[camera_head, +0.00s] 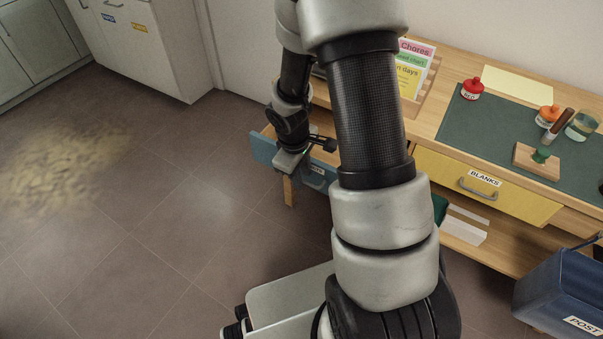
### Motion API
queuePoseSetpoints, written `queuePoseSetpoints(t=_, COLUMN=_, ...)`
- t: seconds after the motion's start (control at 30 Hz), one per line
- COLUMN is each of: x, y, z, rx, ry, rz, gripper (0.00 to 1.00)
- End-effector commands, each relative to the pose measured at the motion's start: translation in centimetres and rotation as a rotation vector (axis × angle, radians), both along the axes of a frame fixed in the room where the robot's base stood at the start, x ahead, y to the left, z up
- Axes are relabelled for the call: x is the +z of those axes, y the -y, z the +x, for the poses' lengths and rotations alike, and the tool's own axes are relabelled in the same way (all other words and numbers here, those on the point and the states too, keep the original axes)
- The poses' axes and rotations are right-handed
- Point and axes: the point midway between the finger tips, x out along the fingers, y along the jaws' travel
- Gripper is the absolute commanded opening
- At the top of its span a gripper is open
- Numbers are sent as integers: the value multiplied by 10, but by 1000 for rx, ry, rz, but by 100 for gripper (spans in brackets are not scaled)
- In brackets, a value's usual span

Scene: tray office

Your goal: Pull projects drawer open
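A blue-fronted drawer (263,147) stands out from the left end of the wooden desk, partly open, with a strip of its wooden side showing. Its label is mostly hidden, so I cannot read whether it says projects. My gripper (318,147) is at the top of this blue front, close to it or touching it. My own arm hides the right part of the drawer and much of the gripper. I cannot see the fingertips clearly, nor whether they hold the drawer's handle.
A yellow drawer (490,186) labelled BLANKS is shut. A blue POST bin (560,285) stands at lower right.

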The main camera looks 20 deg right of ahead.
Motion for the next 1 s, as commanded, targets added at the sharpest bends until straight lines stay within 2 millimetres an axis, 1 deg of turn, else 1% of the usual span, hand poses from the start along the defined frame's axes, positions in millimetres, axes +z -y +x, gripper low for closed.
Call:
queuePoseSetpoints(t=0.27, x=1, y=0, z=0, rx=0, ry=1, rz=1, gripper=26)
queuePoseSetpoints(t=0.37, x=8, y=-1, z=0, rx=0, ry=2, rz=0, gripper=26)
queuePoseSetpoints(t=0.43, x=18, y=-2, z=-1, rx=1, ry=3, rz=1, gripper=26)
queuePoseSetpoints(t=0.57, x=46, y=-6, z=-3, rx=0, ry=5, rz=0, gripper=26)
queuePoseSetpoints(t=0.8, x=105, y=-14, z=-10, rx=1, ry=5, rz=0, gripper=26)
queuePoseSetpoints(t=1.0, x=146, y=-20, z=-16, rx=1, ry=4, rz=0, gripper=26)
